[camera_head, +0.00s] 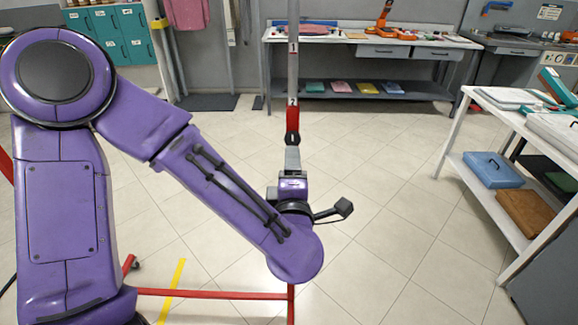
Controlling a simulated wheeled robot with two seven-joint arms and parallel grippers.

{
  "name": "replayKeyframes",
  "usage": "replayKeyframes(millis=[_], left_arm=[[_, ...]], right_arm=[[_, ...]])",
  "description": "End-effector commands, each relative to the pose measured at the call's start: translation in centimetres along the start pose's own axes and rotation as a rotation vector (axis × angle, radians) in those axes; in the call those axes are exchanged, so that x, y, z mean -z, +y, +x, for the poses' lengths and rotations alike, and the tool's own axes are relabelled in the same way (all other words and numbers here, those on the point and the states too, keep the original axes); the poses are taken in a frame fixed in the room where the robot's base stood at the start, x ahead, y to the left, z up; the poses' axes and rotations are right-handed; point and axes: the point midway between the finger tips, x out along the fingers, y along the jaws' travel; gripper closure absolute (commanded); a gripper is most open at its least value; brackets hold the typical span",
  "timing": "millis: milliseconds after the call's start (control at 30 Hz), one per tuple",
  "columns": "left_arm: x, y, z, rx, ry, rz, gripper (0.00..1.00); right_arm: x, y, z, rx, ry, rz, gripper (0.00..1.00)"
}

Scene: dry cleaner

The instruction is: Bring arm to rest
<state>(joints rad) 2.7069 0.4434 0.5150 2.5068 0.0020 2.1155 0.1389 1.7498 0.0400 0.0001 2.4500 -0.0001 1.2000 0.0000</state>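My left arm comes in from the left as large purple links and bends across the middle of the view. Its wrist is low in the centre, and my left gripper (292,142) points away from me, in line with an upright grey pole (293,75). The pole has a red band and the labels 1 and 2. The gripper's fingers are small and overlap the pole, so I cannot tell whether they touch it or are open or shut. My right gripper is not in view.
A red floor frame (215,294) runs behind my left arm, near a yellow floor strip (172,285). A white shelf table (453,140) with folded items stands at right. A workbench (355,40) stands at the back. The tiled floor (390,170) between is clear.

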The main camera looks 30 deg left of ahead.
Motion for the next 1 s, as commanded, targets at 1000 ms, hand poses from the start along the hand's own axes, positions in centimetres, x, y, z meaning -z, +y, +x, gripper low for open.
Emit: replayKeyframes(millis=[1000], left_arm=[[6.6,-34.0,-8.8,0.692,-0.713,1.155,0.33]], right_arm=[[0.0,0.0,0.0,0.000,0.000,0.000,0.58]])
